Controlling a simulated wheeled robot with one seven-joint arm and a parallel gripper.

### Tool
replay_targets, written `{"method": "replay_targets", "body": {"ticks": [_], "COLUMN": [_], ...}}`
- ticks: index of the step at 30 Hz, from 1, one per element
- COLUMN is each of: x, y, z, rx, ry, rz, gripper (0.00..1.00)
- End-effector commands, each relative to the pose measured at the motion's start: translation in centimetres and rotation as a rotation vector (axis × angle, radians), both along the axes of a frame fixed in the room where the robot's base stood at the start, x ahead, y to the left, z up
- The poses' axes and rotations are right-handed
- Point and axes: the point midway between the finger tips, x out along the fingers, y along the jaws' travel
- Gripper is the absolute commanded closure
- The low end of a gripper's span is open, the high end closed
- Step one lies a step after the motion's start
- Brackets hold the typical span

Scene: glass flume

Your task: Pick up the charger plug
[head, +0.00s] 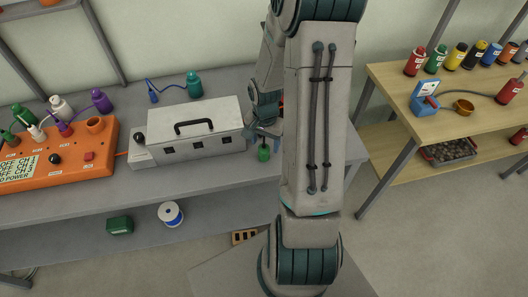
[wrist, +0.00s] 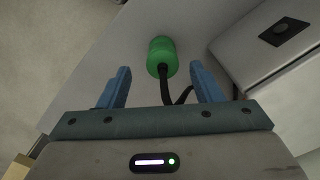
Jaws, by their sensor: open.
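A green cylindrical plug with a black cord, which looks like the charger plug, lies on the grey bench in the head view (head: 263,153). It also shows in the wrist view (wrist: 161,54). My gripper (head: 264,133) is right by it, with its blue fingers pointing down at the bench. In the wrist view my gripper (wrist: 160,72) is open, one finger on each side of the cord. The plug's green body lies just beyond the fingertips, roughly centred between them. I see no contact. The far end of the cord is hidden behind my gripper.
A grey metal box (head: 190,147) with a handle stands close to the left of the plug. Further left is an orange power unit (head: 70,172) with coloured plugs. A wooden table (head: 380,73) stands at the right.

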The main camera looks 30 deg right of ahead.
Motion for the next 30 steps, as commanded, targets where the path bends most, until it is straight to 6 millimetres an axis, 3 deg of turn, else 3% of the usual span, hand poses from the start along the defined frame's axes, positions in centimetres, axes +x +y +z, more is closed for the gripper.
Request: {"method": "replay_targets", "body": {"ticks": [9, 18, 20, 24, 30], "x": [0.2, 0.2, 0.2, 0.2, 0.2], "y": [0.2, 0.2, 0.2, 0.2, 0.2], "z": [-3.3, -3.6, -3.6, -3.6, -3.6], "rx": [0.000, 0.000, 0.000, 0.000, 0.000], "ry": [0.001, 0.000, 0.000, 0.000, 0.000], "rz": [0.001, 0.000, 0.000, 0.000, 0.000], "gripper": [0.41, 0.41, 0.55, 0.92, 0.92]}}
